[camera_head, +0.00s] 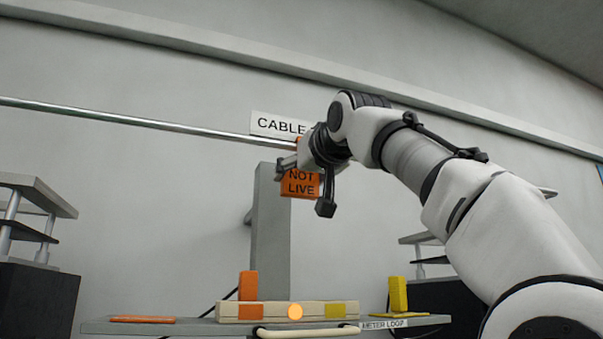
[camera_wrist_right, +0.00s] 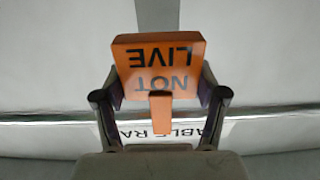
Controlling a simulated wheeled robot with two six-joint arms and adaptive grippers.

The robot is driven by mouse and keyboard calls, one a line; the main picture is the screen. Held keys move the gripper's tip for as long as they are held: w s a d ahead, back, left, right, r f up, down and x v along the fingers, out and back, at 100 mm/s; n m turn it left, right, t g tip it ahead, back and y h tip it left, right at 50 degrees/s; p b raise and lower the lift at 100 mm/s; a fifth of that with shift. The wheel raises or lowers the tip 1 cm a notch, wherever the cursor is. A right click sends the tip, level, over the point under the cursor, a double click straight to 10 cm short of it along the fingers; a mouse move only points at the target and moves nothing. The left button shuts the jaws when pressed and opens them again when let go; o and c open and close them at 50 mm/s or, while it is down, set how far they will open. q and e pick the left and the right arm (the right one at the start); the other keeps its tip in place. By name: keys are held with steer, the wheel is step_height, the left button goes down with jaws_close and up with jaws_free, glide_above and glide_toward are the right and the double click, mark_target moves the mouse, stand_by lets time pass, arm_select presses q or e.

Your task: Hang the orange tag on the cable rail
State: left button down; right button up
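The orange tag (camera_head: 302,186), marked "NOT LIVE", is up in front of the grey post, close to the cable rail (camera_head: 150,123). My right gripper (camera_head: 288,166) is shut on it. In the right wrist view the tag (camera_wrist_right: 160,62) sits between both fingers, its print upside down and a narrow orange tab pointing down. The rail is a thin metal bar running from the left edge to the tag. My gripper hides where they meet, so I cannot tell whether the tag touches or hangs on it. My left gripper is out of view.
A white "CABLE" sign (camera_head: 277,125) is partly hidden by my right arm. A grey post (camera_head: 270,235) stands behind.

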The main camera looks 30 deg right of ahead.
steer(key=o, duration=0.5)
steer(key=shift+w, duration=0.15)
